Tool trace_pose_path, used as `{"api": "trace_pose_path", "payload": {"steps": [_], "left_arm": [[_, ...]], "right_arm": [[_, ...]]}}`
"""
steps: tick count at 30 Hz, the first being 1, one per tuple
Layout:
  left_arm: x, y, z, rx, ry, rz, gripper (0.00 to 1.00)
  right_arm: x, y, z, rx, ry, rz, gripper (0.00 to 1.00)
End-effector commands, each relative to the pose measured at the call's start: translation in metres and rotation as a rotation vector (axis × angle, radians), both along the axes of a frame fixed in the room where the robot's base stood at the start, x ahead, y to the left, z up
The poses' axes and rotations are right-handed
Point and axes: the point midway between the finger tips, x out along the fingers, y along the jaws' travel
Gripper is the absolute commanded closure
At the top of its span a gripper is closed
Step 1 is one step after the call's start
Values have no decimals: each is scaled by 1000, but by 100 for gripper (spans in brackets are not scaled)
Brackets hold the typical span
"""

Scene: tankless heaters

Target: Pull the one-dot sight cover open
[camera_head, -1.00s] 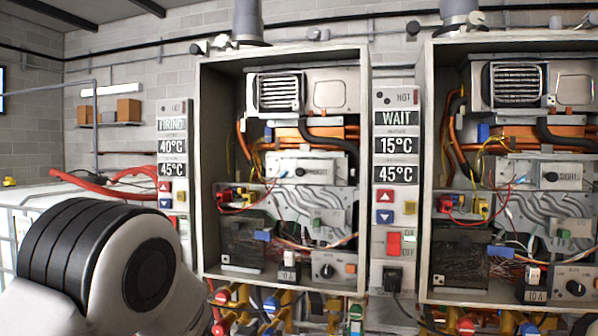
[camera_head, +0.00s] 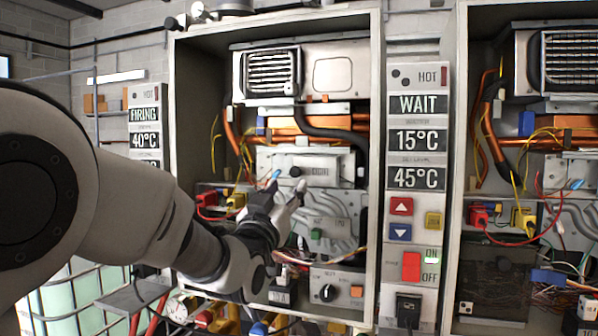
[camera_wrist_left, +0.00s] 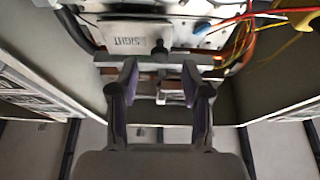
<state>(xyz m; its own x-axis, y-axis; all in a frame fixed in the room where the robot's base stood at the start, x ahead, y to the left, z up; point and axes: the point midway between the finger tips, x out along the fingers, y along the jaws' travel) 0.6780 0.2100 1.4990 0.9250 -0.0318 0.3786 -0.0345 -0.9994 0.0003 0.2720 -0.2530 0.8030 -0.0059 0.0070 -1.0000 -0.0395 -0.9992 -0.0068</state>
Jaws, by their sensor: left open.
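A grey sight cover (camera_head: 322,171) with a dark round knob (camera_head: 296,171) near its left end is inside the nearer heater cabinet. It looks shut. In the left wrist view the cover plate (camera_wrist_left: 125,35), lettered SIGHT, and its dark knob (camera_wrist_left: 160,47) are close in front of the fingers. My left gripper (camera_head: 282,195) is open and empty, just below and left of the knob in the head view. In the wrist view its fingertips (camera_wrist_left: 160,80) stand apart on either side of the knob's line, not closed on it. I cannot make out a dot mark on the cover.
Cabinet side walls (camera_head: 375,150) flank the arm. Loose wires (camera_head: 235,160) and copper pipes (camera_head: 285,125) lie near the cover. A panel (camera_head: 415,150) reading WAIT stands right of the cabinet, then a second heater (camera_head: 530,170).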

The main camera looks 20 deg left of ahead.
Motion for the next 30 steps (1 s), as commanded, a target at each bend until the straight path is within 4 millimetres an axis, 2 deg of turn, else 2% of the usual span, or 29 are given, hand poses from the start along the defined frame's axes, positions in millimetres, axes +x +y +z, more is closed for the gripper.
{"api": "trace_pose_path", "payload": {"steps": [1, 3, 9, 17, 18, 20, 21, 22, 30], "left_arm": [[9, 0, 10, -1, 0, 0, 52], [23, 0, 16, -1, 1, 1, 52], [52, -1, 24, 0, 1, 1, 52], [56, -2, 23, 0, 2, 1, 52], [56, -2, 23, 0, 2, 1, 56], [56, -2, 23, 0, 2, 1, 77], [56, -2, 23, 0, 2, 1, 91], [56, -2, 23, 0, 2, 1, 100], [56, -1, 22, 0, 2, 3, 100]], "right_arm": [[0, 0, 12, 0, 1, 0, 100], [0, 0, 21, 0, 1, 0, 100], [0, 0, 36, 0, 0, 0, 100], [0, 0, 35, 0, 0, 0, 100], [0, 0, 35, 0, 0, 0, 100], [0, 0, 35, 0, 0, 0, 100], [0, 0, 35, 0, 0, 0, 100], [0, 0, 35, 0, 0, 0, 100], [0, 0, 34, 0, 0, 0, 100]]}}
